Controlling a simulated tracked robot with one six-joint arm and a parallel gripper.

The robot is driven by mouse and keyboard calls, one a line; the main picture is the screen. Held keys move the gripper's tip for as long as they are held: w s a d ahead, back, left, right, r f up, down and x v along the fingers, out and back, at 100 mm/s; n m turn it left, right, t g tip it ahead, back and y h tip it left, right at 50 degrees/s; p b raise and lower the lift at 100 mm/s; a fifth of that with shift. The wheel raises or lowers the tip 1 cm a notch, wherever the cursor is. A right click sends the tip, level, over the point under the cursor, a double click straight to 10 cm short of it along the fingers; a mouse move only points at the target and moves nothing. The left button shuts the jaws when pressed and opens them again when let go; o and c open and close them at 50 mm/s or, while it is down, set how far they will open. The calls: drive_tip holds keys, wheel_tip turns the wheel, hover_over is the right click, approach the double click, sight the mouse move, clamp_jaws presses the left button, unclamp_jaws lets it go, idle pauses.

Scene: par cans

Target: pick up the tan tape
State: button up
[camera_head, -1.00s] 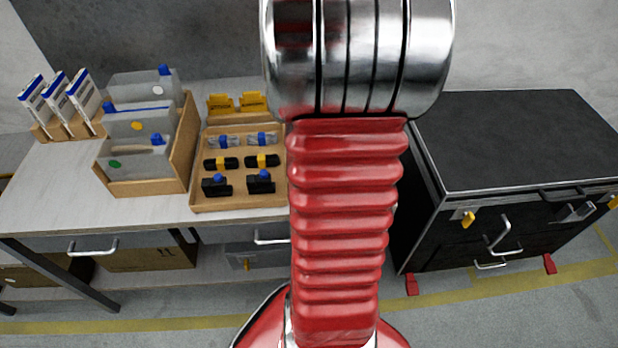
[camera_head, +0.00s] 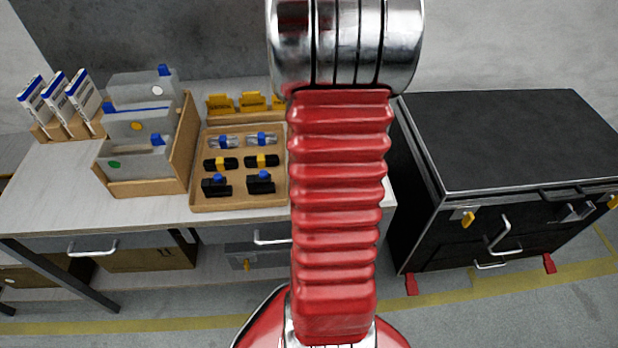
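I see no tan tape in the head view. My red ribbed arm rises through the middle of the view and covers part of the bench behind it. My gripper is out of the frame, so its state does not show.
A light bench (camera_head: 50,190) holds a wooden tray (camera_head: 240,201) of small black, blue and yellow parts, a wooden rack (camera_head: 185,150) of grey containers (camera_head: 140,125), and several white-blue boxes (camera_head: 82,95). Yellow pieces (camera_head: 252,101) stand behind the tray. A black cabinet (camera_head: 520,130) stands right.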

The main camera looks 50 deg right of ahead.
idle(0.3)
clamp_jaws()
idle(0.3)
